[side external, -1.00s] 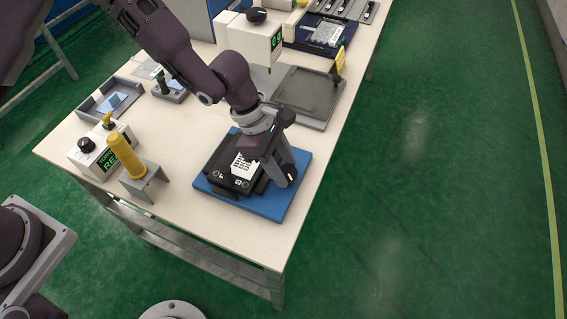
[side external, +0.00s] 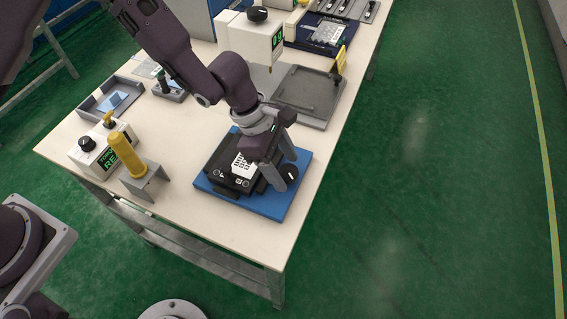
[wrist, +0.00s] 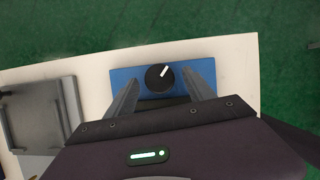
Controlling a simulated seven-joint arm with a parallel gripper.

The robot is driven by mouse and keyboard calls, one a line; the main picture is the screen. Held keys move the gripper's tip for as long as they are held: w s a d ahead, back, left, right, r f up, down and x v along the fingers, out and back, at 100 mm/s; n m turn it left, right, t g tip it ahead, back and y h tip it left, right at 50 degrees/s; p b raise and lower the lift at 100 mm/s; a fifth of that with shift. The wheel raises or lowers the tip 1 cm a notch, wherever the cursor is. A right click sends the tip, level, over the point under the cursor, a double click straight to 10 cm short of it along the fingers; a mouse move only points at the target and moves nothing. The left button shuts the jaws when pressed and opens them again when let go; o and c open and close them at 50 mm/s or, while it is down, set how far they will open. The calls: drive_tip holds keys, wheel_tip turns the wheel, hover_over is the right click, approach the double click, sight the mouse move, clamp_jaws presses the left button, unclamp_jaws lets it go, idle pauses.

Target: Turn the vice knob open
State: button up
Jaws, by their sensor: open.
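The vice knob is a round black knob with a white pointer line (wrist: 159,77), on the blue vice base (wrist: 124,75). In the wrist view its pointer tilts up and to the right. My gripper (wrist: 163,90) is open, with one finger on each side of the knob and a visible gap to each. In the side view the knob (side external: 290,172) shows beside my gripper's fingers, at the right edge of the black vice (side external: 222,172). A white keypad film (side external: 243,166) lies on the vice, partly hidden by my gripper.
A yellow-handled tool in a grey stand (side external: 126,155) and a white box with a green display (side external: 106,155) stand to the left. A grey tray (side external: 308,92) lies behind the vice. The front of the table (side external: 215,223) is clear.

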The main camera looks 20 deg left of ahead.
drive_tip(key=v, duration=0.7)
